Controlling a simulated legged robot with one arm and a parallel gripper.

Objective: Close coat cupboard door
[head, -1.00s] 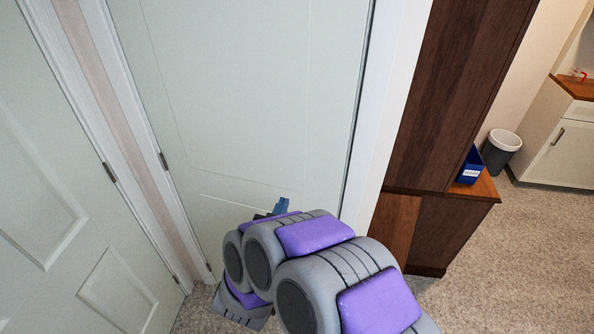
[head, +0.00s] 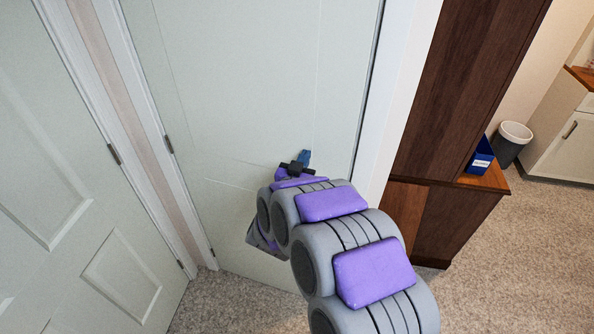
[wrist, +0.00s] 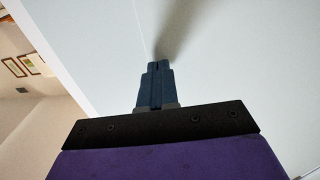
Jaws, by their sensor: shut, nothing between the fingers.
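The coat cupboard door (head: 250,90) is a pale panel in a white frame, with hinges on its left side. A narrow dark line runs down its right edge beside the frame; I cannot tell whether it is fully shut. My gripper (head: 305,156) is in front of the lower right part of this door, its blue fingers shut and empty. In the wrist view the closed fingers (wrist: 154,68) point at the pale door surface (wrist: 230,60), with a shadow just beyond the tips. I cannot tell whether they touch it.
Another pale panelled door (head: 70,200) stands at the left. To the right are a dark wooden hutch (head: 455,90) with a blue box (head: 480,156) on its ledge, a grey bin (head: 511,142) and a white cabinet (head: 565,140). Carpet at the lower right is clear.

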